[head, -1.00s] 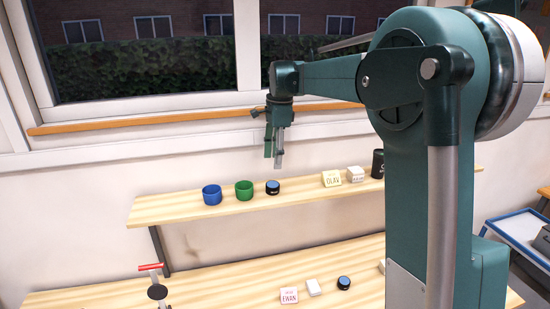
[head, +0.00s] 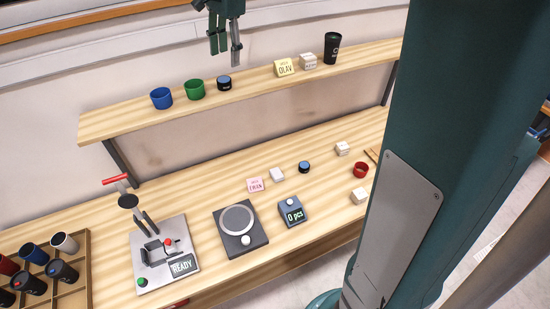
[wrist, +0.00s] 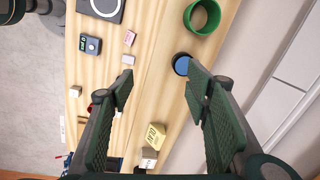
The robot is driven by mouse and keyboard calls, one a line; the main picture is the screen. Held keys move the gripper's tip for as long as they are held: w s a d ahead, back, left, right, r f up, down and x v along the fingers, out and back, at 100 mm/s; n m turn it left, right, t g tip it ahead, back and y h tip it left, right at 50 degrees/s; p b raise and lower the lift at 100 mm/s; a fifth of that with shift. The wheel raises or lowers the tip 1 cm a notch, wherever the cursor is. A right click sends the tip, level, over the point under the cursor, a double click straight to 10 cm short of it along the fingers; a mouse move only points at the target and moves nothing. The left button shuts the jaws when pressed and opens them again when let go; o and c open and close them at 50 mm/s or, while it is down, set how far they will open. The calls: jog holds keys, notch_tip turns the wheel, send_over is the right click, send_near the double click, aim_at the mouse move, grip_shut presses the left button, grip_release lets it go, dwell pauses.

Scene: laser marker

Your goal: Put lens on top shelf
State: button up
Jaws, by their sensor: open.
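A dark round lens with a blue top (head: 224,83) sits on the wooden top shelf (head: 150,119), right of a green cup. It also shows in the wrist view (wrist: 181,65), beside the tip of the right-hand finger. A second similar dark lens with a blue top (head: 304,167) lies on the bench below, right of a small white box. I cannot pick it out in the wrist view, where a finger covers part of the bench. My gripper (head: 226,54) hangs above the shelf lens, fingers pointing down. In the wrist view its fingers are spread, with nothing between them.
The shelf also holds a blue cup (head: 161,98), green cup (head: 195,89), yellow OLAV sign (head: 284,68), white box (head: 308,60) and black cup (head: 333,48). The bench holds a pink sign (head: 255,185), scale (head: 240,239), counter (head: 293,211), press (head: 160,255) and cup tray (head: 83,263).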

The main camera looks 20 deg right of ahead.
jog(key=s+f+n+t, duration=0.25)
jog(key=s+n, duration=0.45)
jog(key=s, duration=1.3)
jog(key=s+f+n+t, duration=0.1)
jog(key=s+f+n, duration=0.3)
jog(key=s, duration=0.4)
jog(key=s+f+n+t, duration=0.2)
jog(key=s+f+n, duration=0.1)
jog(key=s+f, duration=0.3)
jog(key=s, duration=0.2)
jog(key=shift+s+a+n+h, duration=0.3)
jog(key=shift+s+n, duration=0.1)
jog(key=shift+f+t, duration=0.25)
